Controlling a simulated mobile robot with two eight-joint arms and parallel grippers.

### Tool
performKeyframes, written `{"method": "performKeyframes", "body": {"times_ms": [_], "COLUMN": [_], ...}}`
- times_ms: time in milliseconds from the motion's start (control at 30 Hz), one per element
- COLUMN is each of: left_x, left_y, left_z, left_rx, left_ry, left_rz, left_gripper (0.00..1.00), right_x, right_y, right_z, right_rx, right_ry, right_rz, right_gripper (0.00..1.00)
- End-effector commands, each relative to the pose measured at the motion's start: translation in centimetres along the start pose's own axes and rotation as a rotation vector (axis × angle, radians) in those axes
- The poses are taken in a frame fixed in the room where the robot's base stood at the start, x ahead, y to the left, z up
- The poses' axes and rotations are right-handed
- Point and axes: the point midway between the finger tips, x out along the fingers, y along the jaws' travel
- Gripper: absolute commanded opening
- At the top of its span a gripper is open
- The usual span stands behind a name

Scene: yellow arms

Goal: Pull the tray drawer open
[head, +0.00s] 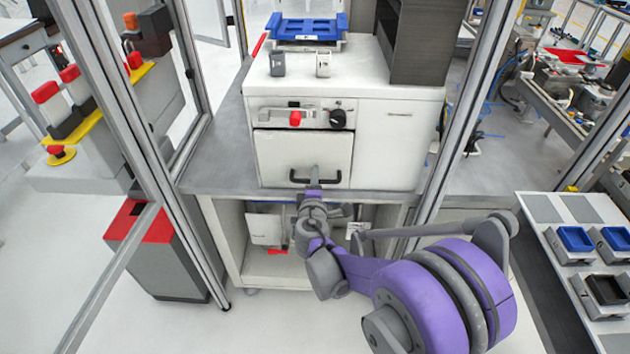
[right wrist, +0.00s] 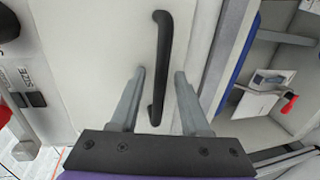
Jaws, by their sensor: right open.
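The tray drawer (head: 300,152) is a pale front panel in the white machine, and it looks flush with the housing. Its dark bar handle (head: 298,180) is low on the panel. My right gripper (head: 315,172) is at the handle, reaching in from below. In the right wrist view the black handle (right wrist: 163,42) runs upright between the two open grey fingers of my right gripper (right wrist: 160,73). There is a gap on each side, and neither finger clearly touches the bar. My left gripper is not in view.
A red knob (head: 295,118) and a black knob (head: 338,119) sit above the drawer. A blue tray (head: 308,28) and two small cups are on top of the machine. Metal frame posts (head: 470,95) stand on both sides. An open shelf (head: 270,265) lies below the counter.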

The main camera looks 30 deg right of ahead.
Motion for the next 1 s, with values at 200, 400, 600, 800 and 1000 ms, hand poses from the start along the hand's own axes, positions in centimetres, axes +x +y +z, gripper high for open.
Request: {"method": "performKeyframes", "body": {"times_ms": [200, 400, 600, 800, 1000], "left_x": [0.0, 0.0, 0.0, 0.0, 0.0], "left_y": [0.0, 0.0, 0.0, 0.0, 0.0], "left_z": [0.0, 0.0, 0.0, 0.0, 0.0], "left_rx": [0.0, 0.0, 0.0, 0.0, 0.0], "left_ry": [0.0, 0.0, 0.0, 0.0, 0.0], "left_rz": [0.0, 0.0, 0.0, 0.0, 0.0], "left_gripper": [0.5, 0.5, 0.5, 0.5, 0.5], "right_x": [-0.03, -0.04, -0.04, -0.04, -0.05], "right_y": [0.0, 0.0, 0.0, 0.0, 0.0], "right_z": [0.0, -0.01, -0.01, -0.01, -0.01], "right_rx": [0.0, 0.0, 0.0, 0.0, 0.0], "right_ry": [0.0, 0.0, 0.0, 0.0, 0.0], "right_rz": [0.0, 0.0, 0.0, 0.0, 0.0], "right_gripper": [0.24, 0.0, 0.0, 0.0, 0.0]}}
